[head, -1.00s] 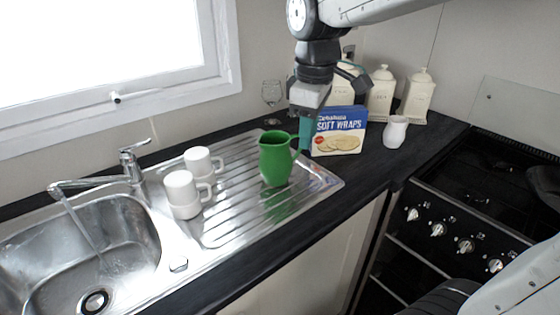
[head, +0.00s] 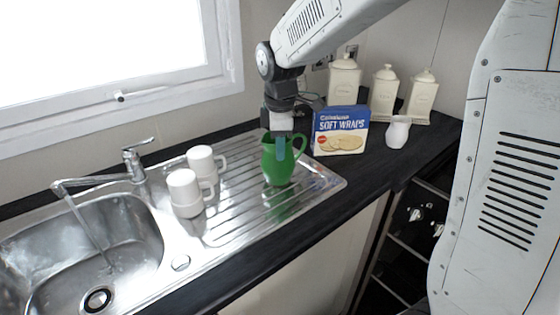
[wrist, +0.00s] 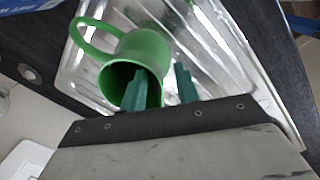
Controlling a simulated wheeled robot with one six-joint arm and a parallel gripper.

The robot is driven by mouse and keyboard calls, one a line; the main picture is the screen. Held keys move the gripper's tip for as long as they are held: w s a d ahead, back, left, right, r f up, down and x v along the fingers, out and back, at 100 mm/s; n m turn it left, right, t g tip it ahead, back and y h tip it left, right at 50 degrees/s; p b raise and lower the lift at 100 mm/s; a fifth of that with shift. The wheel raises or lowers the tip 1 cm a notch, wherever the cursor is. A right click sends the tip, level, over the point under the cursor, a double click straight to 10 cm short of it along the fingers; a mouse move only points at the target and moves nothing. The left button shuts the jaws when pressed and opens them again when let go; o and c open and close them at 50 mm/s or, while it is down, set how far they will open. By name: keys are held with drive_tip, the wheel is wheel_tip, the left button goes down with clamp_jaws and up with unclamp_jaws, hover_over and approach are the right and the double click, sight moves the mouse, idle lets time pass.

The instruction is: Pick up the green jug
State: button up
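The green jug (head: 277,163) stands upright on the ribbed metal drainer, its handle to the right in the head view. In the wrist view the jug (wrist: 147,50) shows its open mouth, with the handle at upper left. My gripper (head: 281,152) points down at the jug's top, one teal finger in front of its body. In the wrist view my gripper (wrist: 165,80) has its fingers apart. One finger overlaps the jug's mouth and the other is outside, with the near wall between them. I cannot tell whether either finger touches the jug.
White mugs (head: 186,188) stand left of the jug on the drainer (head: 225,222), beside the sink (head: 130,240). The soft wraps box (head: 340,131), a small white jug (head: 398,132) and cream canisters (head: 384,92) stand behind right. A cooker (head: 415,215) is at right.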

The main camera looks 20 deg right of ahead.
drive_tip(key=shift+f, duration=0.2)
clamp_jaws()
idle(1.3)
